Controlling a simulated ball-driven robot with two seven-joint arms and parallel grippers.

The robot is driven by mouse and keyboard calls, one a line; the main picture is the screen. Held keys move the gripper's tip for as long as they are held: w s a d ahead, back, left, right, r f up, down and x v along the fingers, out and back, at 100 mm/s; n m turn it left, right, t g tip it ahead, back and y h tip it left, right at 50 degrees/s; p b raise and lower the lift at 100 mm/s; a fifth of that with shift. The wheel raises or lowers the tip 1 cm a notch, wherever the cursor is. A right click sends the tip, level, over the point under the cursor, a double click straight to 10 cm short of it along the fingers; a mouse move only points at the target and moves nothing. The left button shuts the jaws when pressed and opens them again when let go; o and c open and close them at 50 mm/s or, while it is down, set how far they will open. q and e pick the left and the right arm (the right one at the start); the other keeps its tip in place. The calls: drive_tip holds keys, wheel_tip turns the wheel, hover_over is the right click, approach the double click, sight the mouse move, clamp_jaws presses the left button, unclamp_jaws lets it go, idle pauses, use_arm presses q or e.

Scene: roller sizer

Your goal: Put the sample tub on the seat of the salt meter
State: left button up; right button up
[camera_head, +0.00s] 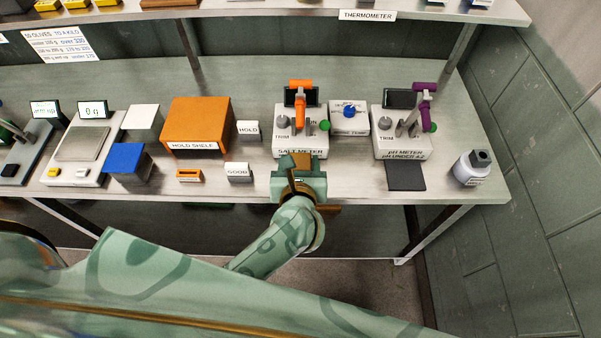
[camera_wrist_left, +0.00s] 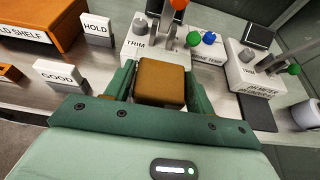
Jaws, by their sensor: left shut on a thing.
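The salt meter (camera_head: 301,143) is a white box at the back of the bench with a dark screen, a grey TRIM knob, an orange-tipped lever and a green knob. My left gripper (camera_head: 301,168) is in front of it, shut on a small brown, square-topped tub, the sample tub (camera_wrist_left: 161,80), which sits between the green fingers in the left wrist view. The salt meter (camera_wrist_left: 139,44) is just beyond the tub there. Its seat cannot be made out clearly behind the gripper and tub. My right gripper is not in view.
A pH meter (camera_head: 401,147) with a purple lever stands to the right, a dark mat (camera_head: 405,177) before it and a white bottle (camera_head: 472,168) beside it. A blue-knobbed box (camera_head: 349,119) stands between the meters. HOLD and GOOD (camera_head: 238,172) blocks and the orange hold shelf (camera_head: 197,122) lie left.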

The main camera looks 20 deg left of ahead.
sight(300, 164)
use_arm(q)
drive_tip(key=w+f+b, duration=0.1)
drive_tip(key=w+f, duration=0.1)
drive_tip(key=f, duration=0.1)
drive_tip(key=w+f+b, duration=0.1)
drive_tip(key=shift+a+f+b, duration=0.2)
drive_tip(key=shift+a+b, duration=0.15)
drive_tip(key=f+b, duration=0.3)
drive_tip(key=shift+w+a+f, duration=0.1)
drive_tip(key=shift+w+f, duration=0.2)
drive_tip(key=shift+f, duration=0.1)
drive_tip(key=shift+r, duration=0.2)
drive_tip(key=shift+f, duration=0.1)
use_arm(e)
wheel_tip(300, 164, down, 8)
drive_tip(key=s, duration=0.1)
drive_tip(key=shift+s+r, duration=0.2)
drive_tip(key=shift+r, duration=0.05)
use_arm(q)
drive_tip(key=o, duration=0.6)
drive_tip(key=shift+s+f, duration=0.1)
drive_tip(key=shift+f, duration=0.05)
drive_tip(key=o, duration=0.4)
drive_tip(key=shift+o, duration=0.2)
